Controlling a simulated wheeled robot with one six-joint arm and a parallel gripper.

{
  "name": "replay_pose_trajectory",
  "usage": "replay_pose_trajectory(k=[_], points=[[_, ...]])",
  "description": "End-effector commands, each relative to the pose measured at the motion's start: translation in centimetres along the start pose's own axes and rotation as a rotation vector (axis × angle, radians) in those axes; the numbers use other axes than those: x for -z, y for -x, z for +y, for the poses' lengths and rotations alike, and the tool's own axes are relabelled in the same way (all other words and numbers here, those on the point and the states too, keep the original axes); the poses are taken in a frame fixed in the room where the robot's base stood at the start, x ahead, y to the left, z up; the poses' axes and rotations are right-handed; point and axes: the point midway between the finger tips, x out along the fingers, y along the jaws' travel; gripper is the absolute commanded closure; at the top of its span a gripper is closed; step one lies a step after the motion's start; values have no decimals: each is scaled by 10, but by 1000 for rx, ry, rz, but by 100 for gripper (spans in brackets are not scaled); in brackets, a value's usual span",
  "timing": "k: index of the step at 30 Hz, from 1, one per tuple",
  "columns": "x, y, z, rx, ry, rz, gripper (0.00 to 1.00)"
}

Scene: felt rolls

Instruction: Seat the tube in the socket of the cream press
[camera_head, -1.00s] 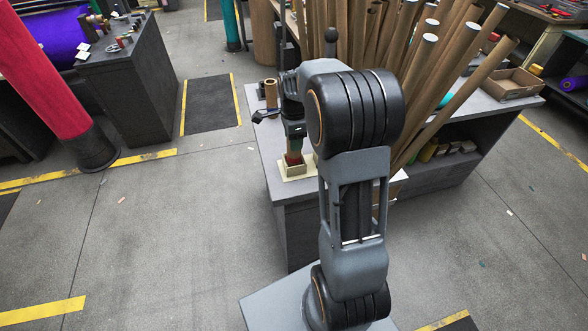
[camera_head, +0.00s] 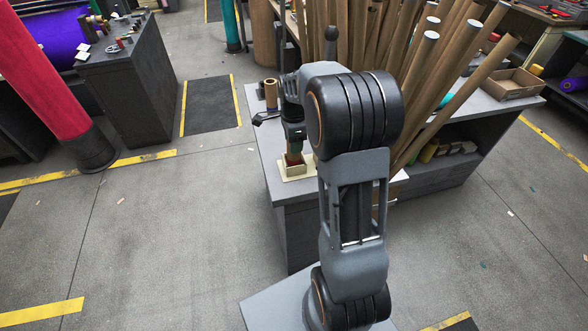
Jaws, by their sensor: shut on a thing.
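The cream press (camera_head: 297,173) stands on the near left end of the grey bench, with a square raised socket. A tube (camera_head: 294,158), green above and reddish below, stands upright at the socket, its lower end hidden by the socket's walls. My gripper (camera_head: 295,143) points down over the press, shut on the upper part of the tube. The fingers are small and dark here, and I cannot tell how deep the tube sits.
A short brown roll (camera_head: 271,94) stands on the bench behind my gripper. Many long cardboard tubes (camera_head: 430,75) lean behind and right of my arm. An open cardboard box (camera_head: 511,84) lies at the bench's right end.

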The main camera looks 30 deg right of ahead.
Motion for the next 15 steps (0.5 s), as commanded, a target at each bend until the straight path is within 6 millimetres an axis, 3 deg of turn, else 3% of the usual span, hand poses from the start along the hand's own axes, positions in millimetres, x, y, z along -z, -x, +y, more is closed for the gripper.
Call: replay_pose_trajectory(k=[15], points=[[0,-7,0,0,0,0,82]])
